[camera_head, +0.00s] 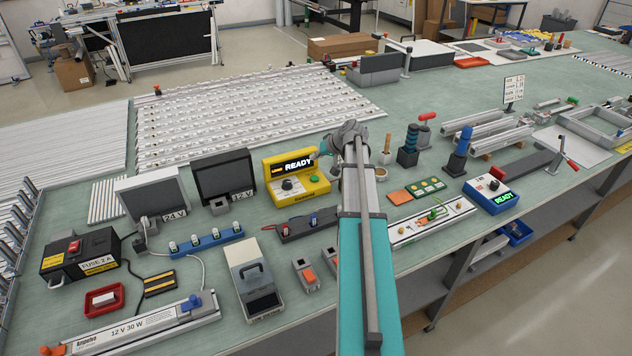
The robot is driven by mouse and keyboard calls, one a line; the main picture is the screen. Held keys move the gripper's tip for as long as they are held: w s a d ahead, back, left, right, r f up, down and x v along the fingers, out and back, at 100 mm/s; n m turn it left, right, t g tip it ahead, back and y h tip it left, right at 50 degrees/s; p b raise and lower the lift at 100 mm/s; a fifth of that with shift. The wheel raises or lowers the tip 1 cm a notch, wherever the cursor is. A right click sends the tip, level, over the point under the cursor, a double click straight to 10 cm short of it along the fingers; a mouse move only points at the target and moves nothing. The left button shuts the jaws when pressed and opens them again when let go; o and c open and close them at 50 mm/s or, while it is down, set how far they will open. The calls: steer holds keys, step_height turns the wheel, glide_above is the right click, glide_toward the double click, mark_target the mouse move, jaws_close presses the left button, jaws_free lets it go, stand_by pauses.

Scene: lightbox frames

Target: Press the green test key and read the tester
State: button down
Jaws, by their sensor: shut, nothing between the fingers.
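The yellow tester (271,182) stands in the middle of the bench, with a dark screen that reads READY and a dark round knob on its front. A second, blue tester (507,186) stands at the right, with a red button on top and a green READY screen. My gripper (322,150) is at the upper right edge of the yellow tester, small and partly hidden by my wrist. It is shut and empty. I cannot tell whether it touches the tester.
Two dark-screened panels marked 24 V (152,196) and 12 V (224,177) stand left of the yellow tester. A blue terminal strip (207,241) and a grey handled box (250,262) lie in front. A green-wired board (432,221) lies right of my arm, which hides the bench beneath it.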

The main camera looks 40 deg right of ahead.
mark_target(311, 176)
steer(key=shift+f+b, duration=2.8)
steer(key=shift+f, duration=0.35)
steer(key=shift+f+b, duration=0.95)
stand_by(0.3)
steer(key=shift+r, duration=0.2)
steer(key=shift+r+p, duration=0.8)
steer(key=shift+p, duration=0.2)
steer(key=shift+r, duration=0.1)
steer(key=shift+r+p, duration=2.4)
steer(key=shift+p, duration=0.1)
